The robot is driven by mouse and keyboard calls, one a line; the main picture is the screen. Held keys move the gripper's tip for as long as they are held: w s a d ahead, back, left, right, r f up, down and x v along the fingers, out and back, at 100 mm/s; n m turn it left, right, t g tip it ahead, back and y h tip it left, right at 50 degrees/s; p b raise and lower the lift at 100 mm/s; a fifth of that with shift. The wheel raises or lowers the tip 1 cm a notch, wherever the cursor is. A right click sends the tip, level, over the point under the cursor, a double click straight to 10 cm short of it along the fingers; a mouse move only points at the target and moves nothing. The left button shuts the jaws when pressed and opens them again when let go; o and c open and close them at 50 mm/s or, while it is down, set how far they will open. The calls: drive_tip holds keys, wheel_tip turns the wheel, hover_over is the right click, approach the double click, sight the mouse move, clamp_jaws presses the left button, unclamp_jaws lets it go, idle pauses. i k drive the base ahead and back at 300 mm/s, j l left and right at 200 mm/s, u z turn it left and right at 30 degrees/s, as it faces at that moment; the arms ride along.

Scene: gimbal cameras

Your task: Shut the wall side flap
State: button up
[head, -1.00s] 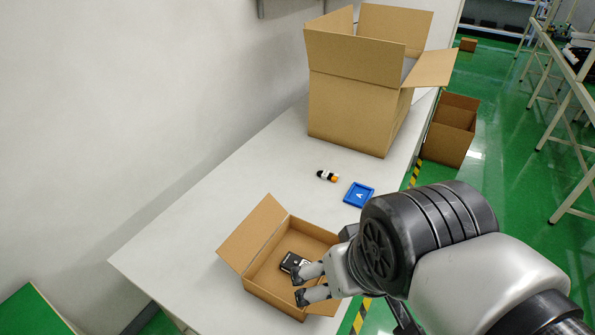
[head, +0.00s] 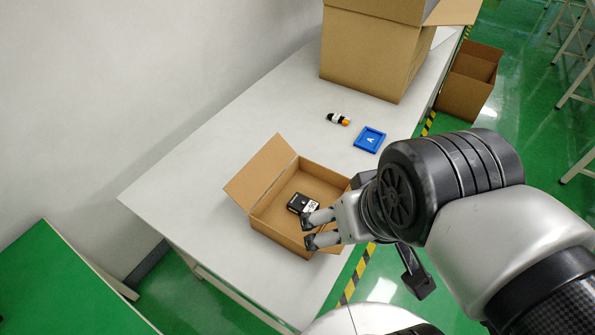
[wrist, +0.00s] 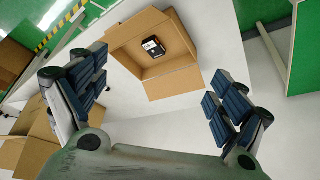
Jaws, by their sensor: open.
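A small open cardboard box (head: 283,237) sits on the white table. Its wall side flap (head: 258,170) stands open, leaning outward toward the wall. In the wrist view this flap (wrist: 172,84) appears at the box's lower edge, between my fingers. A black item with a white label (head: 303,203) lies inside the box and also shows in the wrist view (wrist: 153,47). My gripper (head: 309,232) is open and empty, over the near right part of the box in the head view. In the wrist view its fingers (wrist: 156,95) are spread wide. The arm hides the box's right side.
A large open carton (head: 365,60) stands farther back on the table (head: 200,200). A blue tray marked A (head: 369,140) and a small black, white and orange object (head: 338,119) lie between the boxes. A bare wall runs along the left. Another carton (head: 468,82) stands beyond the table.

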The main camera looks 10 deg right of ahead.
sight(249, 184)
drive_tip(key=k+j, duration=0.1)
drive_tip(key=j, duration=1.25)
drive_tip(key=i, duration=0.55)
